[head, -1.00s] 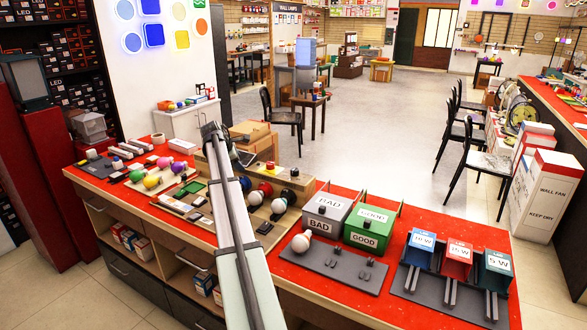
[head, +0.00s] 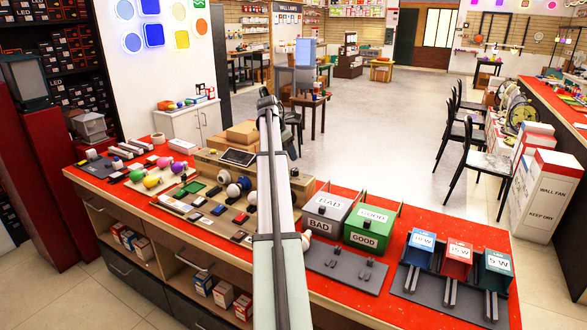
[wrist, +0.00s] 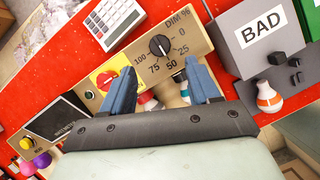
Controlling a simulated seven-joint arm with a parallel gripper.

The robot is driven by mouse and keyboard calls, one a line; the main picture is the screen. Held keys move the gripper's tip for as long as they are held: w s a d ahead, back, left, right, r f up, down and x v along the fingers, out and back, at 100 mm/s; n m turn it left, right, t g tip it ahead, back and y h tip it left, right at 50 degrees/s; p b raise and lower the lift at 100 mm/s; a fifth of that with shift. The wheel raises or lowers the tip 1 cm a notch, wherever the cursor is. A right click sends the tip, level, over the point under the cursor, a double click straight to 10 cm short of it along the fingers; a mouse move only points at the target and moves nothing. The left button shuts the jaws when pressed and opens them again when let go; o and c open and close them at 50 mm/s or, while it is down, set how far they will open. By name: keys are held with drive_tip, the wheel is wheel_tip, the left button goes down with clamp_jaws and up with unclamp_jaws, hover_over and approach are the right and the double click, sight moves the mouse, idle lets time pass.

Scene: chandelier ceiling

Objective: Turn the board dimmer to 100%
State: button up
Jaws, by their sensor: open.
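The board dimmer is a round black knob (wrist: 160,45) on a tan panel (wrist: 190,25) marked "DIM %", seen in the wrist view. Its scale reads 100, 75, 50, 25 and 0 around the knob's lower side. I cannot tell for sure which number its mark points at. My gripper (wrist: 159,82) is open, with two blue fingers spread apart and nothing between them. The knob shows ahead of the gap, beyond the fingertips. In the head view my gripper (head: 265,101) is at the far end of the arm, and the arm covers part of the board.
A red button on a yellow plate (wrist: 105,78) is left of the dial. A grey BAD box (wrist: 262,35) stands to the right, with a bulb (wrist: 269,97) below it. A green GOOD box (head: 370,228) is farther right.

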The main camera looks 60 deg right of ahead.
sight(294, 169)
drive_tip(key=x, duration=0.8)
drive_tip(key=shift+d+f, duration=0.15)
drive_tip(key=shift+f, duration=0.05)
drive_tip(key=shift+c, duration=0.2)
drive_tip(key=c, duration=1)
